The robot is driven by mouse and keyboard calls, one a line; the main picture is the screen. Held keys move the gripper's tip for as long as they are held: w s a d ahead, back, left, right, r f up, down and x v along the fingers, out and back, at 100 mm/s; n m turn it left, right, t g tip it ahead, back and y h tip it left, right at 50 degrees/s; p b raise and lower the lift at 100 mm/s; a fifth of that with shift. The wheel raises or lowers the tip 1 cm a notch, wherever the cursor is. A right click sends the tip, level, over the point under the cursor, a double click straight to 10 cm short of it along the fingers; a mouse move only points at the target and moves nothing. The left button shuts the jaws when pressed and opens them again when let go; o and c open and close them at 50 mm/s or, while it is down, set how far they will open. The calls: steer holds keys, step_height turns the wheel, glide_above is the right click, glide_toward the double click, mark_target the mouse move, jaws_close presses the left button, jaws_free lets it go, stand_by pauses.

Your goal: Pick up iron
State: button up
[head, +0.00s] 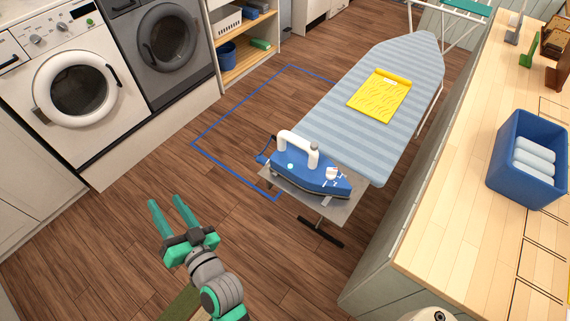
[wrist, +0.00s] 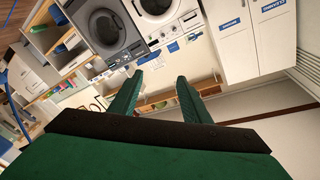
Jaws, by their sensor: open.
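The iron (head: 309,168) is blue with a white handle. It lies on the grey rest plate (head: 345,212) at the near end of the striped ironing board (head: 408,78), in the head view. The iron is not visible in the wrist view. My gripper (head: 170,208) is open and empty, over the floor to the left of the iron and nearer to me. In the wrist view the two green fingers of my gripper (wrist: 159,95) are apart with nothing between them, facing the washing machines.
A folded yellow cloth (head: 379,95) lies on the board. A wooden counter (head: 455,200) with a blue bin (head: 505,180) runs along the right. A white washer (head: 60,80) and a grey machine (head: 160,45) stand left. The wood floor between is clear, with a blue outline.

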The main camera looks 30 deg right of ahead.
steer(key=w+r+n+y, duration=0.4)
steer(key=w+r+y, duration=0.1)
steer(key=w+r, duration=0.5)
step_height(320, 180, up, 4)
steer(key=n+g+h, duration=0.6)
steer(key=g+h, duration=0.4)
steer(key=g, duration=0.8)
glide_above(308, 144)
steer(key=a, duration=0.2)
steer(key=shift+x, duration=5.2)
steer(key=shift+a, duration=0.1)
jaws_close()
steer(key=shift+s, duration=0.15)
